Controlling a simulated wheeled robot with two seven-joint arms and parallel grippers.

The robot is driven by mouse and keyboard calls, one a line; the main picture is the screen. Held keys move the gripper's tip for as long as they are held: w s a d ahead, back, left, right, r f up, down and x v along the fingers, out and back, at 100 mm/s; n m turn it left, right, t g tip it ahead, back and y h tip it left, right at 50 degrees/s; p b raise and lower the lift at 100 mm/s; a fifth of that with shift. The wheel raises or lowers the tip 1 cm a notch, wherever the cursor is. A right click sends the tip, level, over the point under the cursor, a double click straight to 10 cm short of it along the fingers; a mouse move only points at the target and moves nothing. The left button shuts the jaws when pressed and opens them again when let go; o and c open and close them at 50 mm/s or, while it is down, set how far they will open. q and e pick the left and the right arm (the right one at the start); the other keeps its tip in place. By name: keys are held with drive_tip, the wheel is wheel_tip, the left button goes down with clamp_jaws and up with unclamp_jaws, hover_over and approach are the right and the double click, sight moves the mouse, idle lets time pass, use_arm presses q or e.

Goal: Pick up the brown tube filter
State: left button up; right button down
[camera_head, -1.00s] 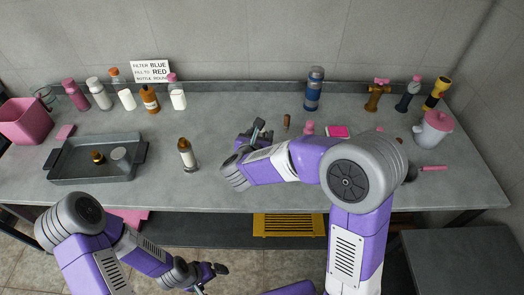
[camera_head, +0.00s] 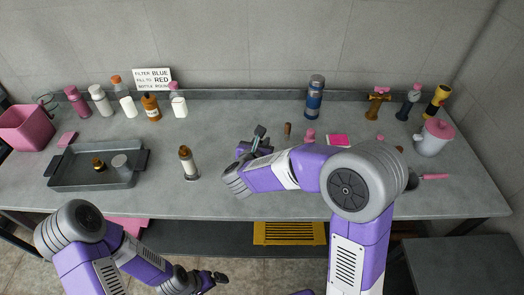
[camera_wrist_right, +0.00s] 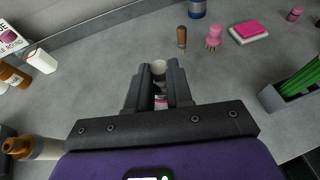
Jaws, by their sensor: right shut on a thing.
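A small brown upright piece (camera_head: 287,129), perhaps the brown tube filter, stands on the bench. It also shows in the right wrist view (camera_wrist_right: 181,40), beyond my fingers and a little right of them, not touching them. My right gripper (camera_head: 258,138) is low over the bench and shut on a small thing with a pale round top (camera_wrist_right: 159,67). A white and pink patch shows between the fingers (camera_wrist_right: 160,92); the rest is hidden, so I cannot tell what it is. My left gripper (camera_head: 216,279) hangs in front of the bench; its jaw state is unclear.
A pink brush-like piece (camera_head: 310,135) and a pink pad (camera_head: 338,140) lie right of the brown piece. A blue bottle (camera_head: 315,98) stands behind. A brown-topped bottle (camera_head: 188,164) stands left of my right gripper. A grey tray (camera_head: 75,180) sits at the left.

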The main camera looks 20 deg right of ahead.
wheel_tip(320, 180, up, 20)
drive_tip(key=p, duration=0.6)
